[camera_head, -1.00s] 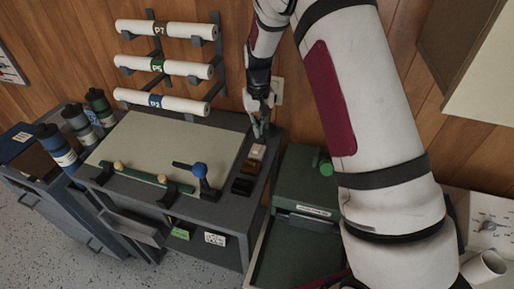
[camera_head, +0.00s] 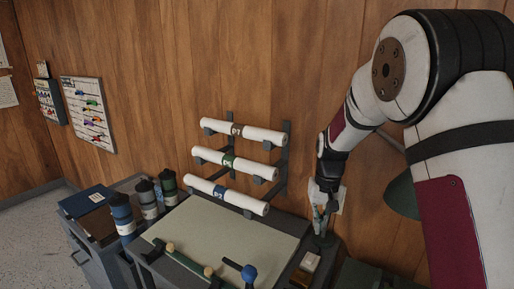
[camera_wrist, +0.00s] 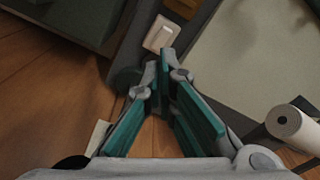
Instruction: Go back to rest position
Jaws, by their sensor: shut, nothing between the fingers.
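My gripper (camera_head: 321,232) points down near the wood wall, above the back right corner of the plan table (camera_head: 235,229). In the wrist view, its teal-padded fingers (camera_wrist: 159,66) come together at the tips with nothing between them. A small white block (camera_wrist: 160,35) lies just beyond the fingertips in that view. In the head view the white block (camera_head: 310,262) sits on the table's dark right edge, below and left of the gripper. My arm comes in from the right and bends at a raised elbow.
A wall rack holds three white rolls (camera_head: 243,132) left of my gripper. Several dark canisters (camera_head: 122,213) stand left of the table. A blue-knobbed part (camera_head: 249,273) sits at the table's front. A wall plate (camera_head: 341,200) is close behind the gripper. A green shade-like object (camera_head: 402,196) is beside my arm.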

